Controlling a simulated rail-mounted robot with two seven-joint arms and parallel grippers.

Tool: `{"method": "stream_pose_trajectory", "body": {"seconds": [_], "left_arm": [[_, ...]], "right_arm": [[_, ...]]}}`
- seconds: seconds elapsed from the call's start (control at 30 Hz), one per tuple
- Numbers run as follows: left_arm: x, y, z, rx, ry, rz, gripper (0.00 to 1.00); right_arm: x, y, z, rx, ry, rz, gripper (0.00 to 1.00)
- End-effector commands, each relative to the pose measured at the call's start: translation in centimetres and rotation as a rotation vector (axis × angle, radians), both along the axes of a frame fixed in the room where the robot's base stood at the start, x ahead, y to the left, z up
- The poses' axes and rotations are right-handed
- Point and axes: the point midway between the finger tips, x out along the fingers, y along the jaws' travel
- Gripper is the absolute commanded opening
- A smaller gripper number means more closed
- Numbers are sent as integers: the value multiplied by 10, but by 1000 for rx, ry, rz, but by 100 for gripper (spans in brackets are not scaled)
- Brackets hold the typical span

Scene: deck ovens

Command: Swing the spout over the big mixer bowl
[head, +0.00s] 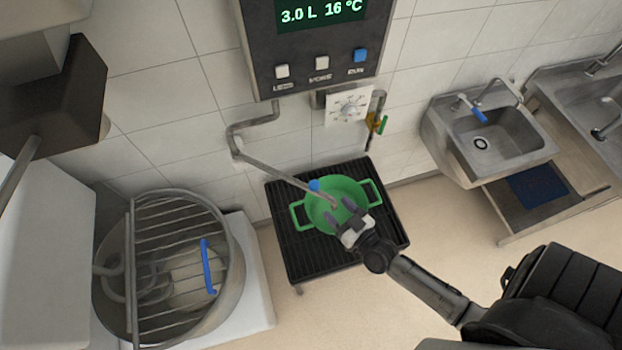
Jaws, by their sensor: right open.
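The spout (270,165) is a thin grey pipe that comes down from the wall under the water meter and bends out. My left gripper is not in view.
The water meter (325,55) on the wall reads 3.0 L 16 °C. The black grate (290,262) stands between the mixer and a small wall sink (490,145). A steel bench with a basin is at the far right. The dark mixer head (62,95) juts in at the upper left.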

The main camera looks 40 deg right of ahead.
Motion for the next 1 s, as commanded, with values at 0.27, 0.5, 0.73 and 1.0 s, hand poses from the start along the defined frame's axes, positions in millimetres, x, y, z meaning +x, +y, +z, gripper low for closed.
{"method": "stream_pose_trajectory", "body": {"seconds": [0.27,0.5,0.73,1.0], "left_arm": [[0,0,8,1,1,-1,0],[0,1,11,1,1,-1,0],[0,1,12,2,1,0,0],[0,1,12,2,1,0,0]], "right_arm": [[53,-1,2,0,-3,1,58],[92,-2,1,1,0,3,58],[115,-3,1,1,0,3,58],[122,-3,0,1,1,3,58]]}}
